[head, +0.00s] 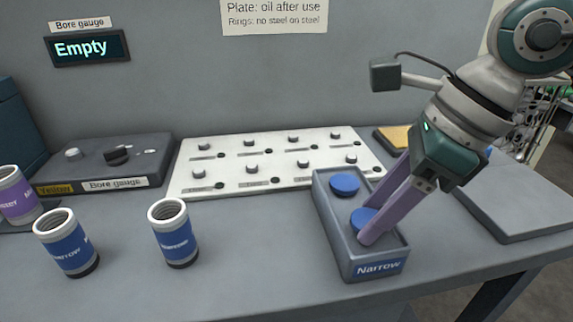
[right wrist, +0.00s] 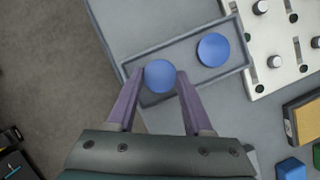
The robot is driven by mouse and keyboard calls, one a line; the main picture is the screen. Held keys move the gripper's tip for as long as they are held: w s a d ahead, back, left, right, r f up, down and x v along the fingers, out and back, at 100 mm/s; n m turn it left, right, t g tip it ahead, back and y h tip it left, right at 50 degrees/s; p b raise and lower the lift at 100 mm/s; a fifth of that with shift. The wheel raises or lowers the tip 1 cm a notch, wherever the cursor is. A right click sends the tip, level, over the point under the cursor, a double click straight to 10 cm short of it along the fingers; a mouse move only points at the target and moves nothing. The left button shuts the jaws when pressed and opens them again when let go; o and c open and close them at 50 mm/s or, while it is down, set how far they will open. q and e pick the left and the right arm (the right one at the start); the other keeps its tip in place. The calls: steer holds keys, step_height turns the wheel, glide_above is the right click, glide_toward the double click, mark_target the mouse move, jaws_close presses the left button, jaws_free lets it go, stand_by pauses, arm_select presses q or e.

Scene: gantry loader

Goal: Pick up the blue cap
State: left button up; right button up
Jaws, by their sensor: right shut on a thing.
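Two blue caps lie in the grey tray labelled Narrow (head: 334,240) on the right of the bench. The front blue cap (head: 360,217) sits between the purple fingers of my right gripper (head: 372,212), which is shut on it inside the tray. In the right wrist view the held cap (right wrist: 160,76) shows between both fingertips (right wrist: 160,82). The other blue cap (head: 344,185) lies free at the back of the tray; it also shows in the right wrist view (right wrist: 213,50). My left gripper is not in view.
Two cylinders with blue Narrow labels (head: 67,248) (head: 175,238) stand upright to the left, and one with a purple label (head: 16,198) at the far left. A white plate with several knobs (head: 225,178) lies behind the tray. The bore gauge (head: 110,165) reads Empty on its display (head: 88,48).

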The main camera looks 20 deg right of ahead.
jaws_close()
steer(key=shift+r, duration=0.15)
step_height(320, 180, up, 20)
steer(key=p, duration=1.4)
steer(key=shift+p, duration=0.35)
step_height(320, 180, up, 4)
steer(key=p, duration=0.2)
steer(key=shift+r+p, duration=0.1)
steer(key=shift+p, duration=0.3)
